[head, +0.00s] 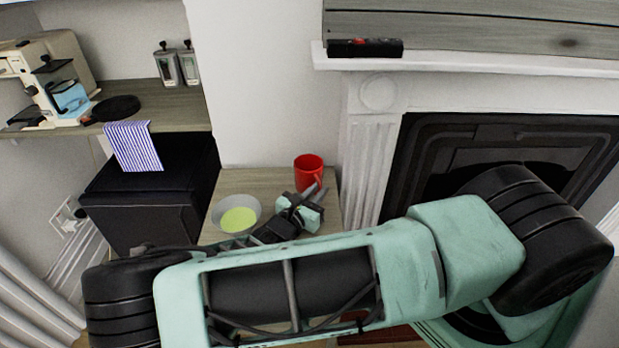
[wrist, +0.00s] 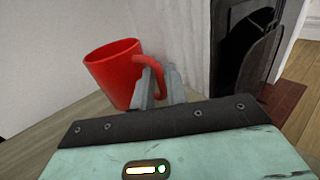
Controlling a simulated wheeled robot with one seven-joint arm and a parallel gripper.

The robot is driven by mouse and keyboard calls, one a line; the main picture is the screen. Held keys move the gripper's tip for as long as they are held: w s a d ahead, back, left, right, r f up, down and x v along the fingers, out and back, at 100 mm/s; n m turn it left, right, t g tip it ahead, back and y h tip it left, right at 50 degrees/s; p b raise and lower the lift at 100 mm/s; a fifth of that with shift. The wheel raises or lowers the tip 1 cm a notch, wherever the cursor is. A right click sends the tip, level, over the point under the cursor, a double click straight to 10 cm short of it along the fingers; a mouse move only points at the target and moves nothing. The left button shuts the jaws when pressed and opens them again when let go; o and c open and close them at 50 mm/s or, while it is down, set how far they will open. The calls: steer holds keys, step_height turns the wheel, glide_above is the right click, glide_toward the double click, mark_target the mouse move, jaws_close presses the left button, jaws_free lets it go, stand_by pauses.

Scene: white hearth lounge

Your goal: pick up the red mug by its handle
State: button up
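The red mug (head: 308,170) stands upright on the small wooden table, near its back right corner. In the wrist view the red mug (wrist: 112,72) is at upper left, with its handle on the right side, towards my gripper. My gripper (wrist: 160,84) has its two grey fingers close together, one on each side of the handle, which fills the narrow gap between them. In the head view my gripper (head: 315,191) reaches the mug's front right side.
A bowl (head: 236,215) with a yellow-green inside stands left of my gripper on the wooden table (head: 262,182). The wall is close behind the mug. The white fireplace surround (head: 368,150) stands to the right. A counter with a coffee machine (head: 62,85) is at far left.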

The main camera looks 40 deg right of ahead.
steer(key=x, duration=0.3)
steer(key=shift+w+d, duration=0.15)
steer(key=shift+d, duration=0.1)
jaws_close()
